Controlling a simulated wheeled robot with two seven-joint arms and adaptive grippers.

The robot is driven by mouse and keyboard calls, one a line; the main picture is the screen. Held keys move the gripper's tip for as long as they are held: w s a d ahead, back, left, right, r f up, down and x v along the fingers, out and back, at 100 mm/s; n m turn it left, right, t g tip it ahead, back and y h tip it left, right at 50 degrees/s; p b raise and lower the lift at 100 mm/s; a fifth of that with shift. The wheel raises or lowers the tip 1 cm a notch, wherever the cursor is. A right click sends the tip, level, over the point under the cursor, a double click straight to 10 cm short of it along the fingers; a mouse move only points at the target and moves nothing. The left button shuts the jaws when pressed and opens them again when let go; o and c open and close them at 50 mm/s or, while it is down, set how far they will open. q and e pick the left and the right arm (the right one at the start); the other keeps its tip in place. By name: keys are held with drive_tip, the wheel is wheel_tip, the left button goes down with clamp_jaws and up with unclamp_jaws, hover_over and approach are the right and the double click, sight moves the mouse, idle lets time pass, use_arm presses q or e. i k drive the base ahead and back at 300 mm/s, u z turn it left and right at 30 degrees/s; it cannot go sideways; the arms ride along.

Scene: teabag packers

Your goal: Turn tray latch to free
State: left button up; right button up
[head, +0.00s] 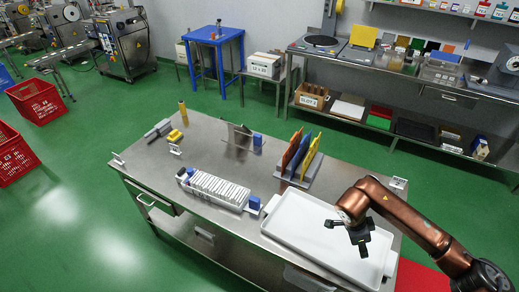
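A long narrow holder (246,207) with a row of white packets stands on the steel table, with a blue piece at each end. The blue block (254,203) at its right end may be the latch; its setting is too small to tell. A large white tray (290,240) lies to its right. My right gripper (346,238) is over the white tray, with its dark fingers spread apart and nothing seen between them. It is well to the right of the blue block. My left gripper is not in view.
A rack with orange and blue boards (297,155) stands behind the white tray. A metal plate stand (238,138), yellow blocks (174,136) and a yellow bottle (183,111) are at the back left. The table's front left (150,180) is clear.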

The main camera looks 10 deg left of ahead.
sight(183, 170)
drive_tip(key=u, duration=0.25)
drive_tip(key=i, duration=0.7)
drive_tip(key=u, duration=1.2)
drive_tip(key=i, duration=0.65)
drive_tip(key=u, duration=0.7)
